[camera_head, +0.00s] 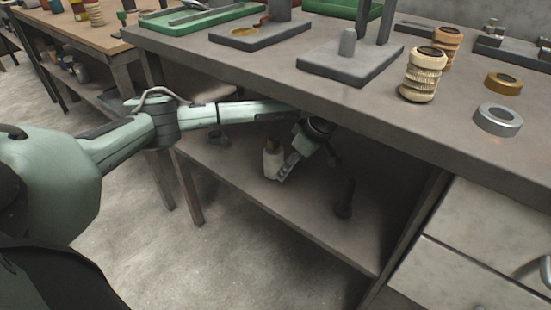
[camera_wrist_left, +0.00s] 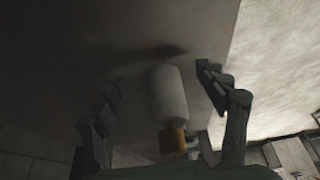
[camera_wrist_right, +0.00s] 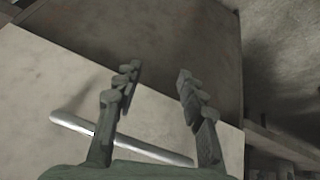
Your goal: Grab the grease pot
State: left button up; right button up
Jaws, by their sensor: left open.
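The grease pot is probably the pale, whitish bottle (camera_head: 271,164) with a yellow-orange top, standing on the lower shelf under the workbench. My left gripper (camera_head: 305,158) reaches under the bench top and is right beside it. In the left wrist view, the pale pot (camera_wrist_left: 168,95) lies between the two spread fingers of my left gripper (camera_wrist_left: 160,88), with gaps on both sides and its orange part toward the palm. My right gripper (camera_wrist_right: 157,72) is open and empty in front of a pale drawer front; it does not show in the head view.
The lower shelf (camera_head: 310,230) also holds a dark upright object (camera_head: 345,198) to the right. The bench top (camera_head: 380,110) hangs over my left arm. Pale drawers (camera_head: 480,235) stand at the right; a bar handle (camera_wrist_right: 120,138) is near my right gripper.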

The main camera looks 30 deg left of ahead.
aim_at(276, 151)
pick_arm(q)
jog(key=a, duration=0.3)
jog(key=shift+w+a, duration=0.2)
jog(key=shift+a, duration=0.05)
jog(key=a, duration=0.3)
jog(key=shift+w, duration=0.1)
jog(key=shift+a+x, duration=0.2)
jog(key=shift+x, duration=0.95)
jog(key=shift+a+f, duration=0.2)
jog(key=shift+f, duration=0.2)
jog(key=shift+w, duration=0.1)
jog(key=c, duration=1.5)
jog(key=shift+r, duration=0.1)
